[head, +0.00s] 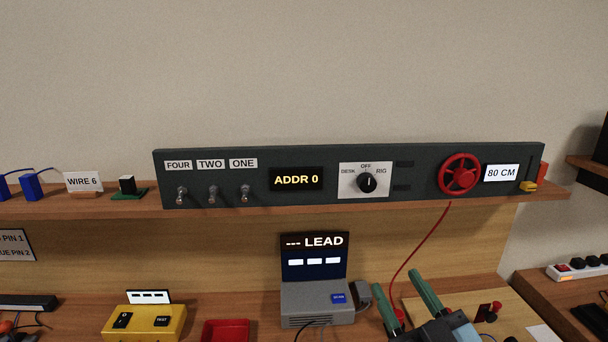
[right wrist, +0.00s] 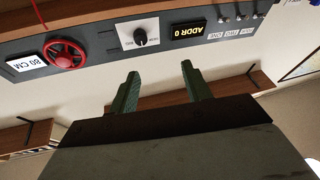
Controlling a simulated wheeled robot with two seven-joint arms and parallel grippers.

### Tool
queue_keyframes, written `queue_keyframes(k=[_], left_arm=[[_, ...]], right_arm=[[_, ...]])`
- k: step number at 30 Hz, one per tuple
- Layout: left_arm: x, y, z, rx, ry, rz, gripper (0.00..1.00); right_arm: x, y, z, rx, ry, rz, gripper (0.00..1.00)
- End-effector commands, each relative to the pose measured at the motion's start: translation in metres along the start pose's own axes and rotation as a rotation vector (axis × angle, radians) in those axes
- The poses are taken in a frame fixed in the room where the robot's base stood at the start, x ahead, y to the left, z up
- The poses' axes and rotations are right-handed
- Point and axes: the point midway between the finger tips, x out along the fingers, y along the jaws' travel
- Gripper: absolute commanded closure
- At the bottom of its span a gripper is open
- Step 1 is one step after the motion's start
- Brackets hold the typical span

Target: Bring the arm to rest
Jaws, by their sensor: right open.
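My right gripper (head: 408,300) is at the lower right of the head view, with two green fingers spread apart and nothing between them. It is in front of the lower bench, right of the grey console (head: 316,304) and below the shelf panel. In the right wrist view the same open fingers (right wrist: 158,88) show empty, with the dark panel (right wrist: 100,42) upside down beyond them. My left gripper is in neither view.
The dark panel holds toggle switches (head: 213,194), a rotary knob (head: 367,183) and a red handwheel (head: 459,174). A red cable (head: 424,247) hangs from the shelf near my right gripper. A yellow box (head: 144,322) and red tray (head: 225,331) stand on the bench. A power strip (head: 582,268) lies at right.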

Motion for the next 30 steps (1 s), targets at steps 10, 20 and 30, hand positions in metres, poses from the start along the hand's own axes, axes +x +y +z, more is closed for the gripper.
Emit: queue_keyframes(k=[10,20,30], left_arm=[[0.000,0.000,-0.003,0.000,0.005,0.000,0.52],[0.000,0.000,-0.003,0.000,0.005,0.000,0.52],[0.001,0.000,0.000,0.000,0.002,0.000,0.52]], right_arm=[[-0.135,0.036,0.134,0.098,-0.862,0.313,0.52],[-0.262,-0.011,0.167,0.168,-1.442,0.118,0.52],[-0.305,-0.039,0.223,0.194,-1.615,-0.002,0.52]])
